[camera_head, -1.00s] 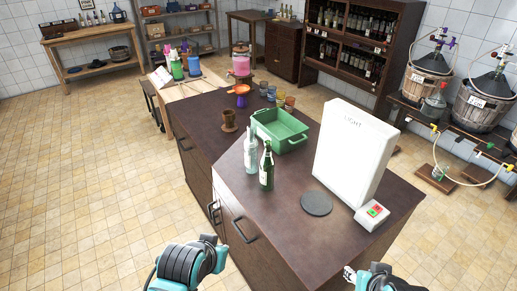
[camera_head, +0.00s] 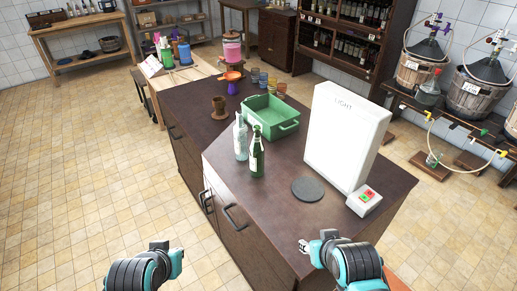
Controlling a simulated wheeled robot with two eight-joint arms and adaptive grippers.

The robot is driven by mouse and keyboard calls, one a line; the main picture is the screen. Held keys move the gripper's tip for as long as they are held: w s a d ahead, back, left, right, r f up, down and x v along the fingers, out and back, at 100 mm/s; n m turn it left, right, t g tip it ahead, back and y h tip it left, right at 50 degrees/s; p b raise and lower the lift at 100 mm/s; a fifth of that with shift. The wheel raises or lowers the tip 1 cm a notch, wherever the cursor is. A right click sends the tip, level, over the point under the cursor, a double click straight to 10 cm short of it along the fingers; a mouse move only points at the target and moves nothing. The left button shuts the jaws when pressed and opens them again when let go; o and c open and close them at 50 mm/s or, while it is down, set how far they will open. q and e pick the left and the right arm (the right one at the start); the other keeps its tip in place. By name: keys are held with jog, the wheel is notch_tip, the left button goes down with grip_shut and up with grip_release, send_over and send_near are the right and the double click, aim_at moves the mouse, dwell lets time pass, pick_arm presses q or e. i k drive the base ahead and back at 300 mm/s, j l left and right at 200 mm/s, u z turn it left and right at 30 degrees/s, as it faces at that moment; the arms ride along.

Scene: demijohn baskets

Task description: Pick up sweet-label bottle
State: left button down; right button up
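Two bottles stand upright side by side near the left edge of the dark counter (camera_head: 275,220). One is a clear, pale bottle (camera_head: 240,140); the other is a dark green bottle (camera_head: 257,155) with a whitish label. I cannot read either label, so I cannot tell which is the sweet one. My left gripper (camera_head: 178,258) is low at the left, over the floor and away from the counter. My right gripper (camera_head: 304,246) is at the counter's near edge, well short of the bottles. Both are small in view; their finger openings cannot be made out.
A green crate (camera_head: 284,124) sits behind the bottles. A white light panel (camera_head: 345,135) stands to their right, with a dark round disc (camera_head: 307,189) and a switch box (camera_head: 364,200) in front. A brown cup (camera_head: 219,106) stands farther back.

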aim_at(241, 137)
jog(key=i+j+z, duration=0.2)
jog(key=j+z, duration=0.7)
jog(key=j, duration=0.2)
jog(key=j+z, duration=0.45)
jog(key=j, duration=0.2)
